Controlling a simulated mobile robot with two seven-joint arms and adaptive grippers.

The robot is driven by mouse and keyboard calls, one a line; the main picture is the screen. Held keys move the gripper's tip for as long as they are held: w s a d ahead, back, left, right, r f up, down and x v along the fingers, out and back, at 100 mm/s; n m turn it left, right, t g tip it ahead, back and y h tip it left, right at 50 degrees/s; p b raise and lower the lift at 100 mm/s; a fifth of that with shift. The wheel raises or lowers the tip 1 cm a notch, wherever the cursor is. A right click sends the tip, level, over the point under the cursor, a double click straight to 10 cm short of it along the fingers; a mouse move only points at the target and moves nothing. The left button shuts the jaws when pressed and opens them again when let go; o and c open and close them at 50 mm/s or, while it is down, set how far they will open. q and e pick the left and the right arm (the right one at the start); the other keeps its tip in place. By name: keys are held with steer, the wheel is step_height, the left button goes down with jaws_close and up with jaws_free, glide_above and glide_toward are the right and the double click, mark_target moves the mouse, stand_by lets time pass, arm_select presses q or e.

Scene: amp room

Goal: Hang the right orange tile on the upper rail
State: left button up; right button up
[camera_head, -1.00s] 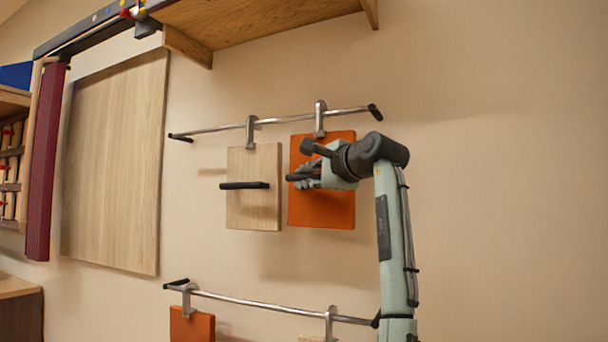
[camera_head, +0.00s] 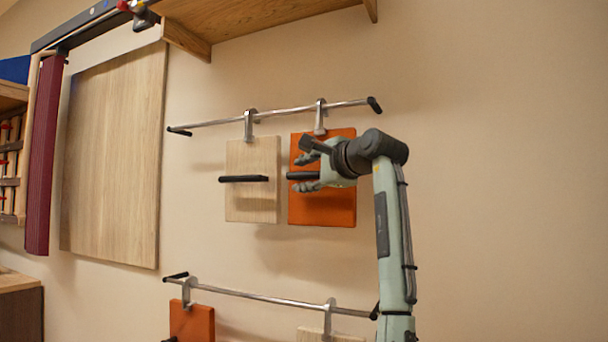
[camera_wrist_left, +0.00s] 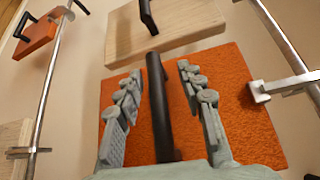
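The right orange tile (camera_head: 330,207) hangs flat near the wall, its metal hook (camera_head: 320,116) over the upper rail (camera_head: 285,112). My left gripper (camera_head: 305,172) is in front of it, fingers spread above and below its black handle (camera_head: 302,175). In the left wrist view, the fingers stand on both sides of the handle (camera_wrist_left: 158,105), with gaps on each side, and the orange tile (camera_wrist_left: 245,105) lies behind. The gripper hides part of the tile's upper middle in the head view. My right gripper is not in view.
A pale wood tile (camera_head: 252,205) hangs just left on the upper rail. The lower rail (camera_head: 260,297) holds another orange tile (camera_head: 192,322) at left and a pale tile (camera_head: 318,334) at right. A wooden shelf (camera_head: 265,22) is above. The wall at right is bare.

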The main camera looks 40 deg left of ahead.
arm_select(q)
steer(key=shift+d, duration=0.1)
steer(key=v, duration=1.1)
steer(key=shift+s+d, duration=0.15)
steer(key=shift+d, duration=0.25)
